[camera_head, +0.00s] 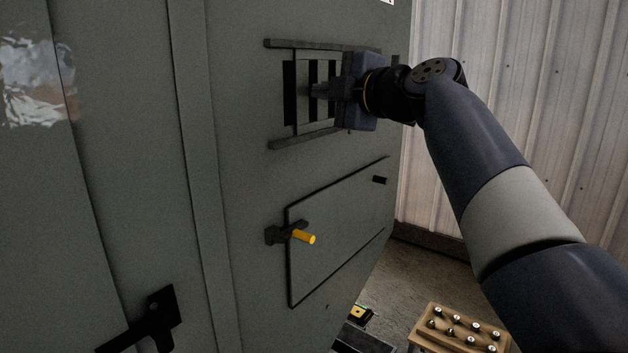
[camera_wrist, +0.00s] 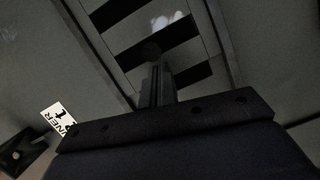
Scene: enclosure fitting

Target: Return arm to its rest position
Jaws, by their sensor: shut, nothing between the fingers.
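My arm (camera_head: 480,140) reaches up from the lower right to the grey enclosure (camera_head: 240,200). My gripper (camera_head: 318,90) is at a slatted vent panel (camera_head: 302,72) set between two dark horizontal rails (camera_head: 305,138) on the enclosure face. In the wrist view the gripper (camera_wrist: 157,75) has its fingers together, pointing at the dark and light slats (camera_wrist: 165,35). Nothing shows between the fingers. I cannot tell whether the fingertips touch the panel. My gripper body hides the right part of the panel in the head view.
Below is a closed hatch (camera_head: 340,230) with a black latch and yellow knob (camera_head: 304,237) sticking out. A black handle (camera_head: 155,318) is at lower left. A wooden block with several pegs (camera_head: 462,328) stands low at right. A corrugated wall (camera_head: 500,60) is behind my arm.

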